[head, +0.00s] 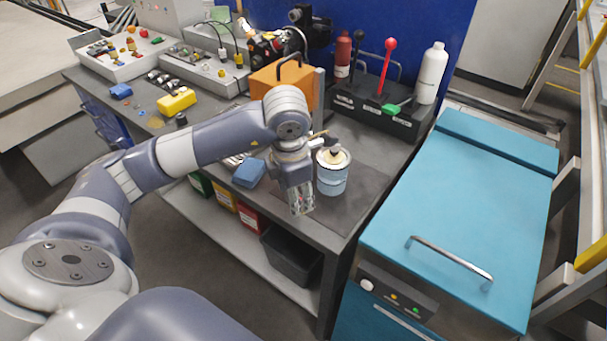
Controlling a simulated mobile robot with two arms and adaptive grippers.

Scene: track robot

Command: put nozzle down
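My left arm reaches in from the left over the workbench (350,208). My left gripper (300,203) points down at the bench's front edge, just left of a blue-grey can (332,180) with a pale lid. The fingers are small and seen from behind, so I cannot tell whether they are open or shut, or whether they hold anything. I cannot clearly make out a nozzle. A small brass-coloured piece (319,134) shows beside my wrist, above the can, partly hidden. My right gripper is not in view.
A black tray (352,112) with bottles and a red-knobbed lever stands behind the can. An orange box (285,82) is behind my wrist, and a blue block (249,173) lies to its left. A teal-topped cabinet (460,205) stands right. Bare bench lies right of the can.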

